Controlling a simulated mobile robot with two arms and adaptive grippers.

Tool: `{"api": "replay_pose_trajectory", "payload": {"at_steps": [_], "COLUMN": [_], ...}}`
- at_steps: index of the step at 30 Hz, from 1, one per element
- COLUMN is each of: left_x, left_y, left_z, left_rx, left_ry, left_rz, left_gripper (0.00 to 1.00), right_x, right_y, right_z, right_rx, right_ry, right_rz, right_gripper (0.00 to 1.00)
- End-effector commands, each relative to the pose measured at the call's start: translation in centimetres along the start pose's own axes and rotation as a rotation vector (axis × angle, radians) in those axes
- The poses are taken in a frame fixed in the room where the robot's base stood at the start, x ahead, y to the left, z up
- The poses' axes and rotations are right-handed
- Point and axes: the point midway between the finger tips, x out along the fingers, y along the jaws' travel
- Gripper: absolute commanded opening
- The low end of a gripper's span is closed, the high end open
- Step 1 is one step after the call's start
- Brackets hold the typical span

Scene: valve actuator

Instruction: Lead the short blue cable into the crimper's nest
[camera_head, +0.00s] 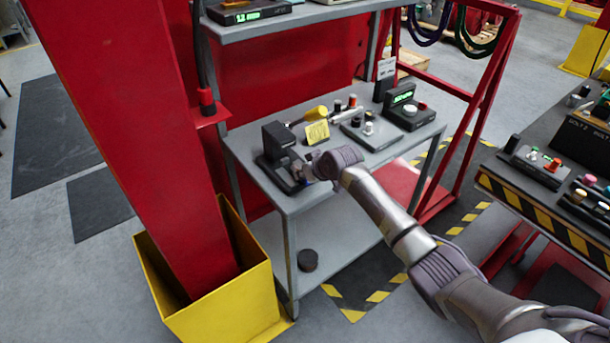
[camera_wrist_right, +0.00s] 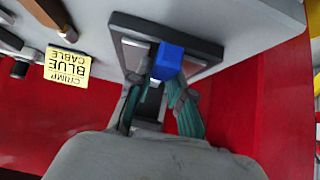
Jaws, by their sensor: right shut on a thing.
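The crimper (camera_head: 277,146), a black press with a low base, stands at the left front of the bench. My right gripper (camera_head: 304,175) is at the crimper's front side. In the right wrist view my right gripper (camera_wrist_right: 158,84) is shut on the short blue cable (camera_wrist_right: 168,61), whose blue block-like end shows at the fingertips. The crimper's dark frame (camera_wrist_right: 200,45) with grey plates lies just beyond the blue end. I cannot tell whether the cable touches the nest; the fingers and blue end cover that spot. My left gripper is not in view.
A yellow "CRIMP BLUE CABLE" card (camera_wrist_right: 67,66) stands beside the crimper; it also shows in the head view (camera_head: 317,131). Control boxes (camera_head: 372,132) and a meter (camera_head: 407,107) fill the back right of the grey bench (camera_head: 290,205). A red column (camera_head: 130,130) stands at left.

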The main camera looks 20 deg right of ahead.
Motion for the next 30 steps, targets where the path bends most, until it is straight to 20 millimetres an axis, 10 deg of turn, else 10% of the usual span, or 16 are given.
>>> {"api": "replay_pose_trajectory", "payload": {"at_steps": [30], "left_x": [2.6], "left_y": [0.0], "left_z": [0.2], "left_rx": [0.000], "left_ry": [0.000], "left_rz": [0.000], "left_gripper": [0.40], "right_x": [2.3], "right_y": [-0.1], "right_z": [-1.2], "right_rx": [-0.001], "right_ry": [0.000], "right_rz": [-0.001], "right_gripper": [0.00]}}
